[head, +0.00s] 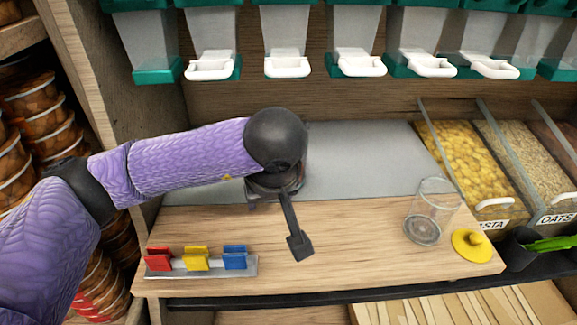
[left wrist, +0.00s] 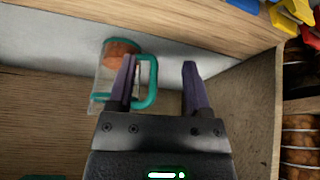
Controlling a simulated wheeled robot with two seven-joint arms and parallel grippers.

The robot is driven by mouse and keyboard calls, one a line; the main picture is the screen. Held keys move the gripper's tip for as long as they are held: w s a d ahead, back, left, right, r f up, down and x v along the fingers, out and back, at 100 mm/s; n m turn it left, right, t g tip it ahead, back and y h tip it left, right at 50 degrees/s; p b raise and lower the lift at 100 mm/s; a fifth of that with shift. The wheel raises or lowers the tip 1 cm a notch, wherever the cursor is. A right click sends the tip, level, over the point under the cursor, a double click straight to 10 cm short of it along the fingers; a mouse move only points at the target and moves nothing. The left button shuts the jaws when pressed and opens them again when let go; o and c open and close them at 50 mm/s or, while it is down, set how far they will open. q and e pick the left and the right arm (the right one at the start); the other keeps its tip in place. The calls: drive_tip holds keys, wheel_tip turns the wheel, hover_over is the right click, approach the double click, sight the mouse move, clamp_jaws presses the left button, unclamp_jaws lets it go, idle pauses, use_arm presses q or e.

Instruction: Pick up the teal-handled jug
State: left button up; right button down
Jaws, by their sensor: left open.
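The jug (left wrist: 108,72) is clear, with a teal rim and a teal handle (left wrist: 152,88), and something orange-brown shows at its far end. It is on the grey surface in the left wrist view. My left gripper (left wrist: 160,75) is open. One finger overlaps the jug's body in that view, and the handle appears in the gap between the fingers; I cannot tell whether they touch it. My right gripper is not in view.
A clear glass (head: 424,222) and a yellow lid (head: 471,245) stand right on the wooden counter (head: 350,240). Red, yellow (head: 196,259) and blue clips stand front left. Bins of pasta (head: 468,165) and oats are at the right. Dispensers (head: 287,40) hang above. A side wall stands left.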

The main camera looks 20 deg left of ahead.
use_arm(q)
drive_tip(key=w+a+f+b, duration=0.1)
drive_tip(key=w+a+b, duration=0.1)
drive_tip(key=w+a+f+b, duration=0.1)
drive_tip(key=w+a+b, duration=0.1)
drive_tip(key=w, duration=0.1)
drive_tip(key=w+a+f+b, duration=0.1)
drive_tip(key=w+a+b, duration=0.1)
drive_tip(key=w, duration=0.1)
drive_tip(key=shift+w+a, duration=0.15)
drive_tip(key=shift+w+a+f, duration=0.1)
drive_tip(key=shift+f, duration=0.05)
drive_tip(key=shift+r, duration=0.3)
clamp_jaws()
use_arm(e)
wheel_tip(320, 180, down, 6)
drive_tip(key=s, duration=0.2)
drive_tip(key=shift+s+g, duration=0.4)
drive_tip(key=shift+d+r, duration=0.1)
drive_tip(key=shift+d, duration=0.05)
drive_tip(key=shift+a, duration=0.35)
